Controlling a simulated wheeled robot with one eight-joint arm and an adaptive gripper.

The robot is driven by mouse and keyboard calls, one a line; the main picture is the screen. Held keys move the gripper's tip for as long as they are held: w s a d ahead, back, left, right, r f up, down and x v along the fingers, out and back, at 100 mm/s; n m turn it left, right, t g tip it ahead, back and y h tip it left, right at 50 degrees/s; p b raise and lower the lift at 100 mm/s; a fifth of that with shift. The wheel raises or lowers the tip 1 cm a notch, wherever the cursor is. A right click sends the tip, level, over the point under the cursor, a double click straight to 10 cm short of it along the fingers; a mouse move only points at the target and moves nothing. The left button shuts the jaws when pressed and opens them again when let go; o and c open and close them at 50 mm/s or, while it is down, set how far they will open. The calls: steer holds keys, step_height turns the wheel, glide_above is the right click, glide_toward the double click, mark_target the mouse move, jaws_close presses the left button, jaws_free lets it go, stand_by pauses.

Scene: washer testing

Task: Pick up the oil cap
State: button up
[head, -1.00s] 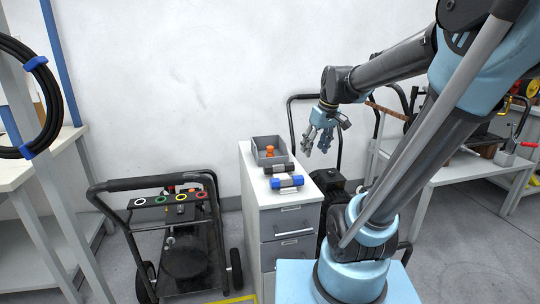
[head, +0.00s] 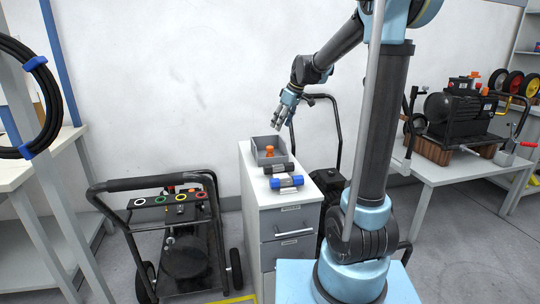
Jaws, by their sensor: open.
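An orange oil cap (head: 269,151) stands in a grey open-topped bin (head: 256,157) at the back of the white cabinet top. My gripper (head: 277,127) is open and empty, pointing down above the back right part of the bin. It is apart from the cap, higher and slightly to the right in the picture. The bin's front wall hides the lower part of the cap. Small orange parts also show on the motor at the right (head: 498,77), too small to identify.
A black cylinder (head: 277,169) and a blue-ended cylinder (head: 286,182) lie in front of the bin on the cabinet (head: 262,190). A black cart (head: 175,240) stands left. A handled black machine (head: 332,185) stands close on the right. A motor table (head: 440,172) is farther right.

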mark_target(271, 147)
steer(key=x, duration=1.5)
steer(key=shift+f, duration=0.2)
steer(key=c, duration=0.6)
